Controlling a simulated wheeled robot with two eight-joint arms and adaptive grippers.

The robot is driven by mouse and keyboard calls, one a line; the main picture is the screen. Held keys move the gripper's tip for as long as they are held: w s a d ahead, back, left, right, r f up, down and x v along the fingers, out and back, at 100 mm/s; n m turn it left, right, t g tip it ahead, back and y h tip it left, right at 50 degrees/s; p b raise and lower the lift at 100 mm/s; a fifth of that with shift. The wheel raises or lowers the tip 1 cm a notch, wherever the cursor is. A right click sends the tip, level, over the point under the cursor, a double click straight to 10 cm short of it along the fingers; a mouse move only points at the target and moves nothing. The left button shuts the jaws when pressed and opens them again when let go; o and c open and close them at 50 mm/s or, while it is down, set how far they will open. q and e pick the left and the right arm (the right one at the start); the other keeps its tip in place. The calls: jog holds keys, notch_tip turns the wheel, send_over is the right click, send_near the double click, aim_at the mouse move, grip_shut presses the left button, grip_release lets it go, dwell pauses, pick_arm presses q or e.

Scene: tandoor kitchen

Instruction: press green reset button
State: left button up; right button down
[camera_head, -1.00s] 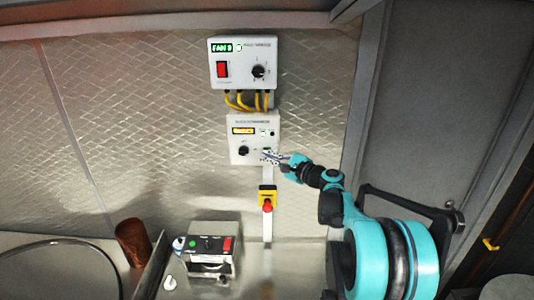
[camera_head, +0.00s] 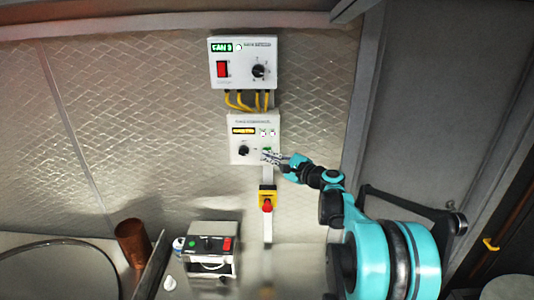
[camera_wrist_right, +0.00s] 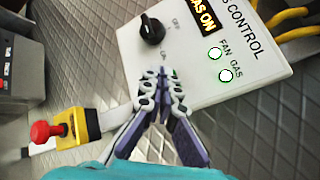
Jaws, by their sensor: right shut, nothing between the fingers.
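The white gas control panel (camera_head: 242,151) hangs on the wall below another box. It has a black knob (camera_wrist_right: 152,30), an amber display reading "GAS ON" (camera_wrist_right: 203,22) and two lit indicators marked FAN (camera_wrist_right: 215,53) and GAS (camera_wrist_right: 226,76). A small green button (camera_head: 267,150) shows at its lower right, mostly covered by my right gripper (camera_head: 270,157). In the right wrist view my right gripper (camera_wrist_right: 163,88) is shut and empty, its tips at the panel's lower face; a green sliver shows beside them. I cannot tell whether they touch the button. My left gripper is not in view.
A white fan box (camera_head: 242,63) with yellow cables (camera_head: 247,100) is above. A yellow unit with a red stop button (camera_head: 267,205) sits below, close to my gripper. A counter box (camera_head: 208,262) has green and red controls. A copper cup (camera_head: 133,242) stands left.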

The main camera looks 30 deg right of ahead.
jog(key=shift+s+a, duration=0.25)
jog(key=shift+s, duration=0.2)
jog(key=shift+s+a, duration=0.45)
jog(key=shift+s, duration=0.25)
jog(key=shift+s+a, duration=0.4)
jog(key=shift+s, duration=0.3)
jog(key=shift+s+a, duration=0.45)
jog(key=shift+s, duration=0.25)
jog(key=shift+f, duration=0.1)
jog(key=s+a+f+n+g+b, duration=0.2)
jog(key=s+a+f+n+b, duration=0.25)
jog(key=a+f, duration=0.3)
jog(key=s+a+f+n+g+b, duration=0.2)
jog(key=s+a+f+n+b, duration=0.1)
jog(key=a+f+b, duration=0.4)
jog(key=s+a+f+n+g+b, duration=0.3)
jog(key=s+a+f+n+b, duration=0.15)
jog(key=f, duration=0.35)
jog(key=s+a+f+n+g+h+b, duration=0.1)
jog(key=s+f+n+b, duration=0.4)
jog(key=f, duration=0.5)
jog(key=s+a+f+n+g+h+b, duration=0.1)
jog(key=s+f+n+h+b, duration=0.2)
jog(key=s+f+n+b, duration=0.3)
jog(key=s+f, duration=0.3)
jog(key=f, duration=0.1)
jog(key=shift+s+f, duration=0.25)
jog(key=shift+s, duration=0.05)
